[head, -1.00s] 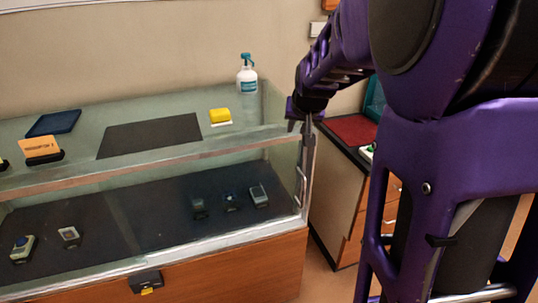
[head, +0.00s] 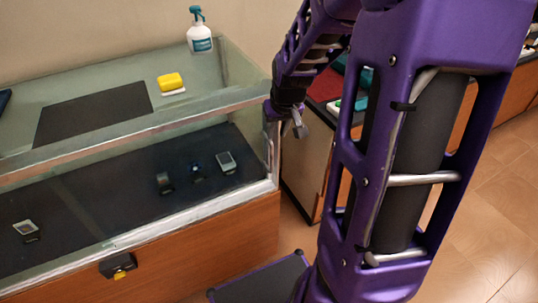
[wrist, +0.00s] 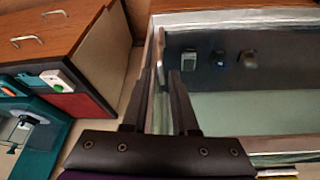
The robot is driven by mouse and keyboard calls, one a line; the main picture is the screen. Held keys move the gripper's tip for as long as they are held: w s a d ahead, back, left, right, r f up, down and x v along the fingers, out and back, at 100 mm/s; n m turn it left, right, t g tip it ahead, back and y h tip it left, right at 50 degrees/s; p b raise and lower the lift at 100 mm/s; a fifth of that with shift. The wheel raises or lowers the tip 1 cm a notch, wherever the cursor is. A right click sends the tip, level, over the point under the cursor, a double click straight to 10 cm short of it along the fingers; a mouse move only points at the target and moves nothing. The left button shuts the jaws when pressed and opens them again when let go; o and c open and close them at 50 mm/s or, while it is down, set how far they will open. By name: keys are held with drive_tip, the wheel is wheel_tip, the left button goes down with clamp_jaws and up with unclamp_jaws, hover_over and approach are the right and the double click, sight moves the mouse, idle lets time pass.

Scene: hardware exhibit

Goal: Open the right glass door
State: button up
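The glass display case (head: 110,133) stands at the left of the head view. At its right end is the glass door's edge with a slim metal handle (head: 269,153); the door looks closed. My gripper (head: 297,126) hangs just right of this corner, near the handle's height. In the wrist view my gripper (wrist: 159,85) has its two dark fingers apart. The handle (wrist: 160,50) shows in line with the gap between them. I cannot tell whether either finger touches it.
Small devices (head: 225,162) lie on the dark shelf inside the case. A spray bottle (head: 200,32) and a yellow sponge (head: 170,81) stand on top. A black lock box (head: 118,265) is on the wooden front. A wooden cabinet (wrist: 75,45) stands close beside the case's end.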

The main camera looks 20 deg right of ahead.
drive_tip(key=b+x, duration=0.4)
drive_tip(key=x, duration=1.2)
drive_tip(key=shift+f+b, duration=0.1)
drive_tip(key=shift+b, duration=0.3)
clamp_jaws()
idle(0.4)
